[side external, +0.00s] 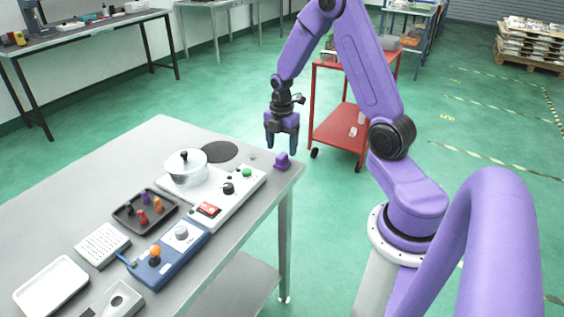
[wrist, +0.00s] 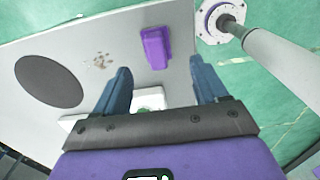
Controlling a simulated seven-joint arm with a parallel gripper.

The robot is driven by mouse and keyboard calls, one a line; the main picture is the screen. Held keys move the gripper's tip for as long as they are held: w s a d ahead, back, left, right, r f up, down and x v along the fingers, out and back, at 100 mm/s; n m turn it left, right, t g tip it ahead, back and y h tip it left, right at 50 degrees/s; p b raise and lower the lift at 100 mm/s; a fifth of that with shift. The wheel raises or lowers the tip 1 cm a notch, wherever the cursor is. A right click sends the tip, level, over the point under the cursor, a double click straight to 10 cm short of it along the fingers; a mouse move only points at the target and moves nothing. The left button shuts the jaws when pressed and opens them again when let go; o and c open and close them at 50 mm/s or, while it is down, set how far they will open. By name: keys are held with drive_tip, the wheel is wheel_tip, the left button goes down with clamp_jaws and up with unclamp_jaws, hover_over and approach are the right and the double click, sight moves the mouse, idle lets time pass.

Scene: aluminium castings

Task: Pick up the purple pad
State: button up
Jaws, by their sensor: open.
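The purple pad (side external: 282,161) is a small purple block near the right corner of the grey table. It also shows in the wrist view (wrist: 156,47), upper middle, on the bare table top. My gripper (side external: 282,148) is open and empty above the table's far corner, apart from the pad. In the wrist view its two blue-grey fingers (wrist: 160,78) are spread, with the pad beyond their tips and lying between their lines. Nothing hides the pad.
A dark round disc (side external: 220,151) lies flat on the table (side external: 62,213) left of the pad. A white base with a pot (side external: 185,167), a control panel (side external: 238,192), and a dark tray (side external: 128,222) with small pegs stand nearer. A red cart (side external: 330,135) is behind the table.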

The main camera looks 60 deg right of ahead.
sight(282, 155)
drive_tip(key=shift+w+d+f, duration=0.1)
drive_tip(key=shift+d+f, duration=0.1)
drive_tip(key=shift+f, duration=1.2)
drive_tip(key=shift+w+d+f, duration=0.1)
drive_tip(key=shift+d+f, duration=0.05)
drive_tip(key=shift+f, duration=1.2)
drive_tip(key=c, duration=1.1)
